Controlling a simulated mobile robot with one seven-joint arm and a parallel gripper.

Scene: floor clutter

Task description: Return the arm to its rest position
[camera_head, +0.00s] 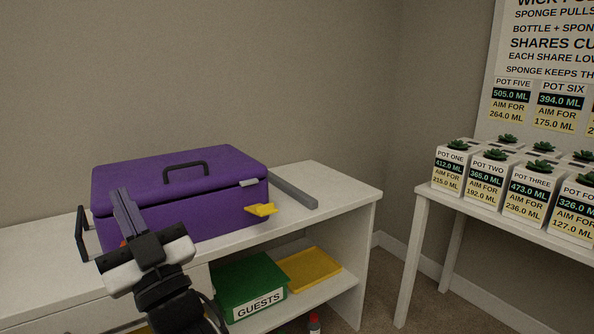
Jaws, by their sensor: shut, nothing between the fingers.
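My gripper (127,209) shows at the lower left of the head view, in front of the left part of a purple box. Its fingers are together, pointing up and a little left, with nothing visible between them. My arm comes up from the bottom edge below it. The closed purple box (230,205) has a dark handle on its lid and stands on the white shelf unit (335,193). My gripper hides part of the box's front. Whether the gripper touches the box, I cannot tell.
A yellow piece (261,210) sticks out at the box's front right. A grey bar (293,189) lies beside the box. A green GUESTS box (247,281) and a yellow tray (309,269) sit on the lower shelf. Potted plants (486,179) stand on a right-hand table (462,213).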

